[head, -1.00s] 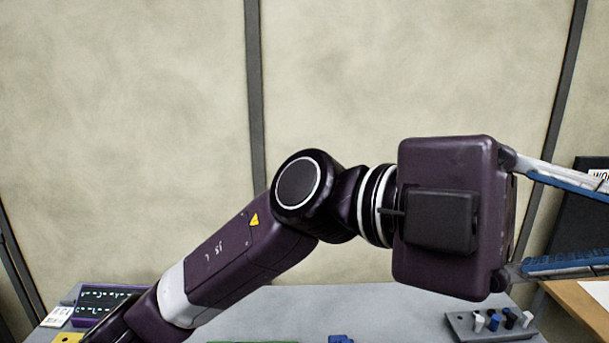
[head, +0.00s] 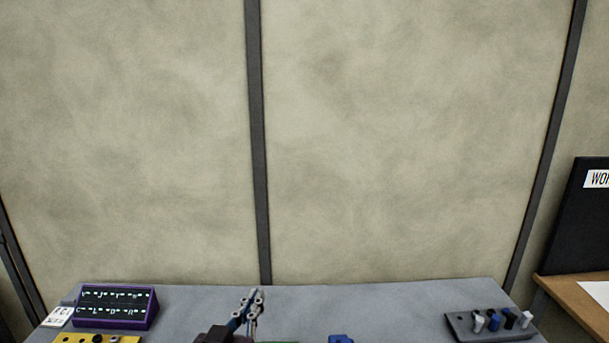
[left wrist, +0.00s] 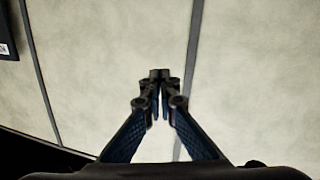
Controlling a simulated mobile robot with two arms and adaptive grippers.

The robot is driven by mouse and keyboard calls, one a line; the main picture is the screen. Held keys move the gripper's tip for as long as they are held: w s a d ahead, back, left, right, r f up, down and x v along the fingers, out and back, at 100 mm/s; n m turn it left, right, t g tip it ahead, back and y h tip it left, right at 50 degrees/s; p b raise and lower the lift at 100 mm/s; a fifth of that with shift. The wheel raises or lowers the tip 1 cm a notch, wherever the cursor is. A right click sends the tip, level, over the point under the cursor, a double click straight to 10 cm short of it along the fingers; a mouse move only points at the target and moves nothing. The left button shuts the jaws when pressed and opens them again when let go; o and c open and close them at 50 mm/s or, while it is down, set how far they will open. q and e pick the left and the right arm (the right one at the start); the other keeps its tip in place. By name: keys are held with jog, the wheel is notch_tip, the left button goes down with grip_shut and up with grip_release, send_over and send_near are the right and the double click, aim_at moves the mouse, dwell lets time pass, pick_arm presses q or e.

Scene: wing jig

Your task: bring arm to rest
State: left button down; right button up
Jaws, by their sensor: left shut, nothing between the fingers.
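My left gripper (head: 252,303) shows low in the middle of the head view, over the grey table (head: 390,300). Its fingers point up and away, and most of my left arm is below the picture's edge. In the left wrist view the left gripper (left wrist: 160,76) has its fingertips together with nothing between them. My right gripper is not in either view.
A purple-framed display box (head: 116,307) stands at the table's left, with a yellow block (head: 75,339) with holes before it. A dark rack with several pegs (head: 490,322) is at the right. A small blue part (head: 340,339) and a green edge (head: 277,342) show at the bottom.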

pick_arm(q)
jog(key=s+a+f+g+y, duration=0.1)
jog(key=s+a+f+g, duration=0.3)
jog(key=f, duration=0.5)
jog(key=s+a+f+g+y, duration=0.1)
jog(key=s+a+f+g, duration=0.1)
jog(key=s+f, duration=0.5)
jog(key=s+a+f+m+g+y, duration=0.1)
jog(key=s+a+f+g, duration=0.25)
jog(key=s+f, duration=0.45)
jog(key=s+a+f+g, duration=0.2)
jog(key=s+f+g, duration=0.2)
jog(key=s, duration=0.8)
notch_tip(320, 180, down, 37)
jog(key=b, duration=1.2)
jog(key=s+f+b, duration=0.3)
jog(key=s+f, duration=0.3)
jog(key=f, duration=0.3)
jog(key=s+a+f+g+b, duration=0.1)
jog(key=s+f+b, duration=0.2)
jog(key=s+f, duration=0.3)
jog(key=s+a+f+g+b, duration=0.1)
jog(key=s+f+b, duration=0.3)
jog(key=f, duration=0.8)
jog(key=shift+s+a+f+m, duration=0.25)
jog(key=shift+s+f+m, duration=0.1)
jog(key=shift+s, duration=0.6)
